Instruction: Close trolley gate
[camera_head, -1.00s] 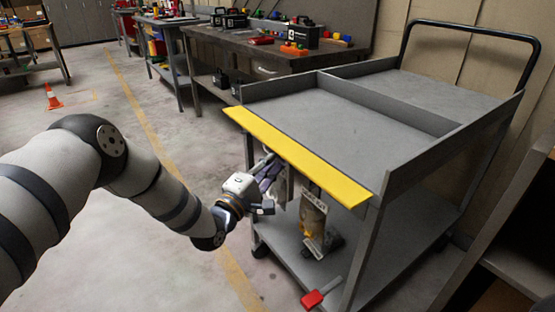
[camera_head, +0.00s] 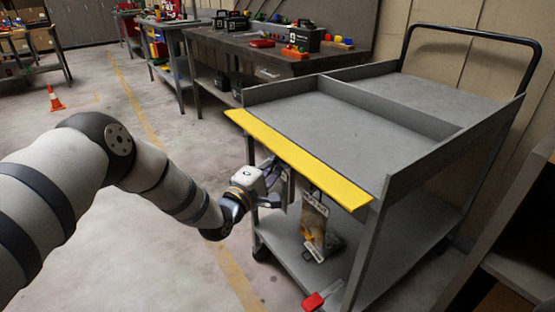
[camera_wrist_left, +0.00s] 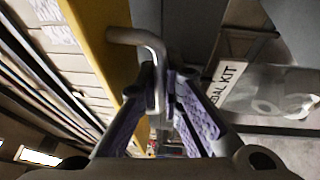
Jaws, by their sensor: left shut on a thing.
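The grey trolley (camera_head: 380,115) stands at the right in the head view. Its yellow gate (camera_head: 300,160) runs along the near edge of the top tray and leans outward, with its broad face turned up. In the wrist view the gate (camera_wrist_left: 98,30) carries a bent metal handle (camera_wrist_left: 150,42). My left gripper (camera_wrist_left: 160,95) is shut on this handle, with a purple-padded finger on each side. In the head view this gripper (camera_head: 276,180) is below the gate and partly hidden by it. My right gripper is in neither view.
A red block (camera_head: 313,301) is at the lower shelf's near edge. Workbenches (camera_head: 270,55) stand behind.

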